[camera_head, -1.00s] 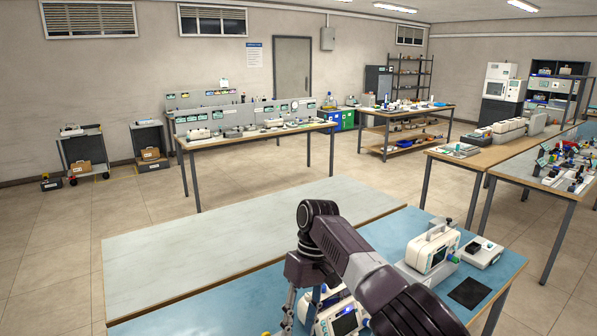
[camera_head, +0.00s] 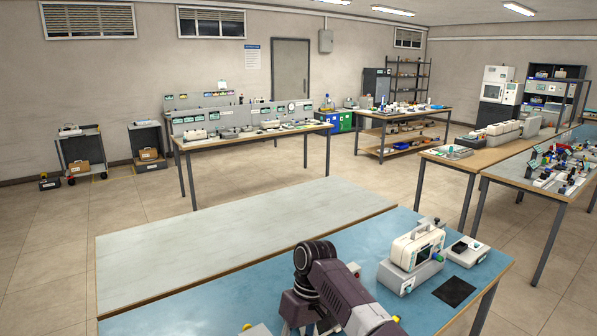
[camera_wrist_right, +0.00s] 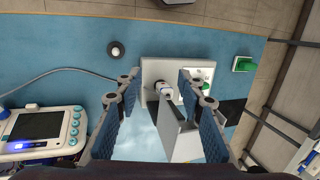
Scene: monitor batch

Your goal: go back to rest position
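A white monitor with a carry handle (camera_head: 418,248) stands upright on a grey base (camera_head: 398,280) on the blue mat (camera_head: 385,228). My right arm comes in from the bottom of the head view, left of this monitor; its gripper is hidden there. In the right wrist view my right gripper (camera_wrist_right: 160,92) is open, its fingers wide apart. A pale upright device on a base (camera_wrist_right: 150,68) shows below and between the fingers, with no visible grip on it. A second monitor with a dark screen (camera_wrist_right: 40,125) lies left of the fingers. My left gripper is not in view.
A small white box (camera_head: 467,251) and a black pad (camera_head: 454,291) lie right of the monitor. The pale left part of the table (camera_head: 240,240) is bare. Another bench with many small items (camera_head: 545,185) stands at the right. Open floor lies behind the table.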

